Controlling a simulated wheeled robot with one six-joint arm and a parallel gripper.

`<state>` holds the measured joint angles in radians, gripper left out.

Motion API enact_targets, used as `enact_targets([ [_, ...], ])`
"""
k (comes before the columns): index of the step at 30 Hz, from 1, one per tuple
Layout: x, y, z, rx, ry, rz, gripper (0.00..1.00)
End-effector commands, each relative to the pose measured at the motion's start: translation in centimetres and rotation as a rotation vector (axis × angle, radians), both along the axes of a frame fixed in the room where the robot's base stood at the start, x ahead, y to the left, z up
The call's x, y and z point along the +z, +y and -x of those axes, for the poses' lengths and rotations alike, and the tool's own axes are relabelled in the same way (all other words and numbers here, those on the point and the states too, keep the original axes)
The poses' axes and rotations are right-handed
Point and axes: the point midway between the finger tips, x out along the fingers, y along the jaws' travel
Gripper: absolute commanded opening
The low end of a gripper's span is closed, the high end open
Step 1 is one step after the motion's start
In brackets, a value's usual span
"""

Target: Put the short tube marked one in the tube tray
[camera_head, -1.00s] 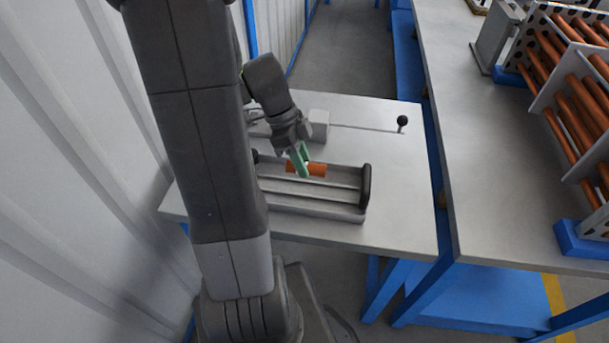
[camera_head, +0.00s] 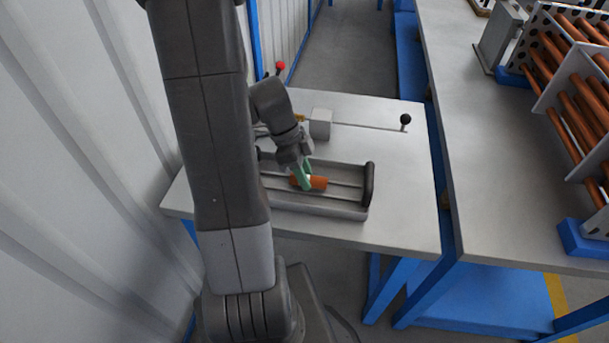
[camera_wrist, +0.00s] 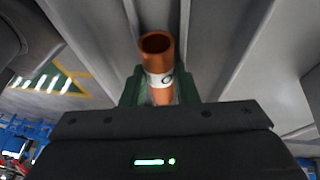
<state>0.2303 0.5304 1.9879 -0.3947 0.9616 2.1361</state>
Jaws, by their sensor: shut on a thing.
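The short copper tube (camera_head: 318,183) is held crosswise in my gripper (camera_head: 302,180), over or in the grey tube tray (camera_head: 320,208) on the small table. In the wrist view the tube (camera_wrist: 157,45) stands between the green fingers of my gripper (camera_wrist: 160,92), its open end facing up in the picture. A white band with a dark mark, only partly visible, is on the tube. The gripper is shut on it. The tray has long channels and a dark handle at its right end. I cannot tell whether the tube touches the channel floor.
A grey block (camera_head: 320,123) and a black-knobbed lever (camera_head: 405,120) stand behind the tray. A red knob (camera_head: 280,67) shows further back. The larger table (camera_head: 500,190) at right carries a rack of copper tubes (camera_head: 575,85). A corrugated wall (camera_head: 70,180) is close on the left.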

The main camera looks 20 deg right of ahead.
Motion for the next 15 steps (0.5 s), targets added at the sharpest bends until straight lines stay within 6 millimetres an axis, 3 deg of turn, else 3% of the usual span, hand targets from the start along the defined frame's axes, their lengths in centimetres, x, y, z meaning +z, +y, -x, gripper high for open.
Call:
enact_targets([
  [1, -1.61, 0.38, 0.64, -0.007, 0.015, -0.017, 0.00],
  [11, -2.30, 0.38, 0.63, -0.006, 0.015, -0.017, 0.00],
  [12, -2.32, 0.38, 0.63, -0.006, 0.015, -0.017, 0.29],
  [15, -2.37, 0.39, 0.64, -0.006, 0.015, -0.017, 0.45],
])
